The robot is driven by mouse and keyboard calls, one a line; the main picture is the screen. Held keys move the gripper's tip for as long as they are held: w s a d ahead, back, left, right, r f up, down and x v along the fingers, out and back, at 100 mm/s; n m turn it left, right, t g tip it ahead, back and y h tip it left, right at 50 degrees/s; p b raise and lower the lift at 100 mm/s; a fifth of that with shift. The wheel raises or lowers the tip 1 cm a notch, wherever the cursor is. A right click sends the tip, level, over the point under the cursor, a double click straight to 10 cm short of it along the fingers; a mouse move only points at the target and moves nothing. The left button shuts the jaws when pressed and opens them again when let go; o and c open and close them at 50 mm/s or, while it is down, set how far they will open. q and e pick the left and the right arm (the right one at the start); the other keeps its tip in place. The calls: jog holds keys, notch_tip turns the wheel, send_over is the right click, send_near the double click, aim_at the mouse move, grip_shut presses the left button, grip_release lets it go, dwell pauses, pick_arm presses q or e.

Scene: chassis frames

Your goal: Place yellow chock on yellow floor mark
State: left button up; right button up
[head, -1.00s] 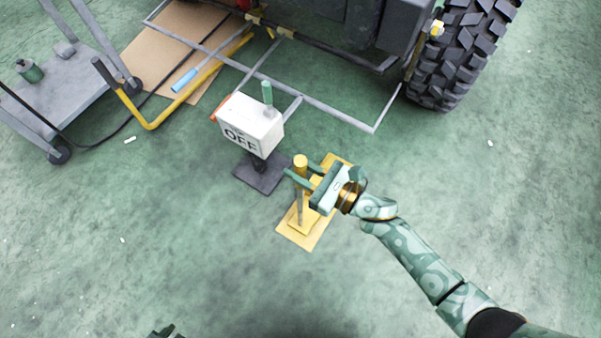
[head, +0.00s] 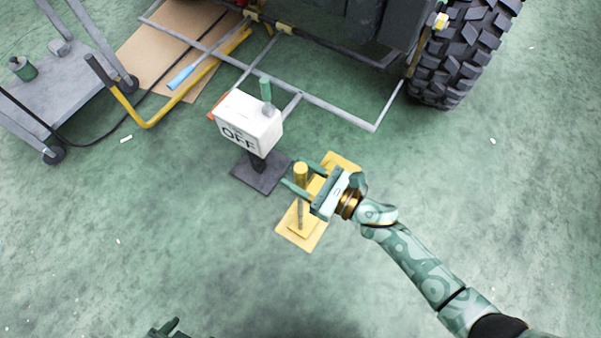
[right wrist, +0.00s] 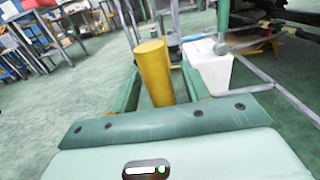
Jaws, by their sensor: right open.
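The yellow chock has an upright post with a yellow cylindrical top (head: 301,174). Its base stands over the yellow floor mark (head: 312,244), a long flat rectangle partly covered by my right arm's hand. My right gripper (head: 297,174) is open, with one finger on each side of the chock's top. In the right wrist view the yellow top (right wrist: 153,72) stands upright between the two fingers, with gaps visible beside it. A small part of my left gripper (head: 170,327) shows at the bottom edge of the head view; its jaws cannot be made out.
A white box marked OFF (head: 246,124) on a dark stand (head: 262,176) is just left of the chock. Behind are a grey metal frame (head: 330,110) and a large tyre (head: 455,60). A grey cart (head: 55,90) stands at the upper left. The front floor is clear.

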pick_arm(q)
jog(key=shift+m+g+y, duration=0.4)
jog(key=shift+g+y, duration=0.2)
jog(key=shift+g, duration=0.3)
jog(key=s+a, duration=0.1)
jog(key=s+a+f+p, duration=0.2)
jog(key=shift+s+a, duration=0.1)
jog(key=shift+s, duration=0.15)
pick_arm(e)
jog(key=v, duration=1.2)
pick_arm(q)
jog(key=shift+r, duration=0.1)
pick_arm(e)
jog(key=s+d+f+n+g+h, duration=0.1)
jog(key=s+d+n+g+h, duration=0.1)
jog(key=s+n+h, duration=0.3)
jog(key=s+d+f+n+g+h, duration=0.1)
jog(key=s+d+n+g+h, duration=0.2)
jog(key=s+n, duration=1)
jog(key=s+d+f+n+g+h, duration=0.1)
jog(key=s+d+n+h, duration=0.5)
jog(key=n, duration=0.8)
jog(key=s+g+h, duration=0.1)
jog(key=s, duration=0.2)
jog(key=shift+d+g+h, duration=0.25)
jog(key=shift+g+h, duration=0.05)
